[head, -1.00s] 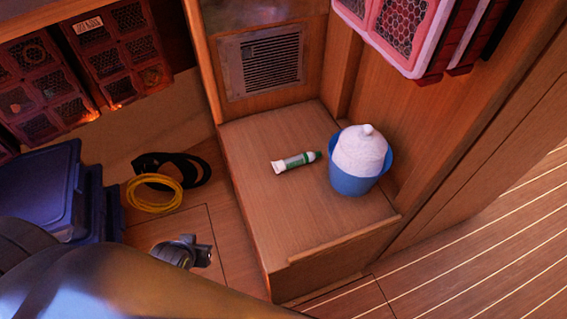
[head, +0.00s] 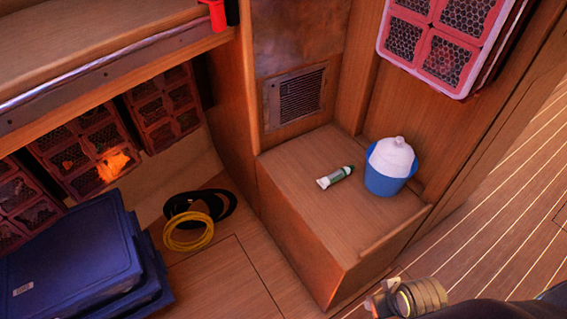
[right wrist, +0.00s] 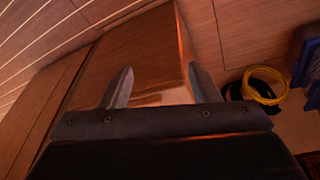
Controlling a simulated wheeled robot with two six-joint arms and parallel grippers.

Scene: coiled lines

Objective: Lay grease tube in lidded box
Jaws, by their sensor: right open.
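The grease tube (head: 335,177), white with a green label and dark end, lies on the wooden step (head: 300,210), left of a blue bucket. A blue box (head: 70,255) with a flat blue lid on top stands on the floor at the left; its inside is hidden. Its edge also shows in the right wrist view (right wrist: 308,65). My right gripper (head: 376,304) is at the bottom, in front of the step and well away from the tube. In the right wrist view its two fingers (right wrist: 157,86) are apart with nothing between them. My left gripper is out of view.
The blue bucket (head: 385,184) holds a white heap beside the tube. A yellow coil (head: 188,231) and a black coil (head: 222,207) lie on the floor between box and step. Red mesh-fronted crates (head: 85,158) hang under the shelf. The floor before the step is clear.

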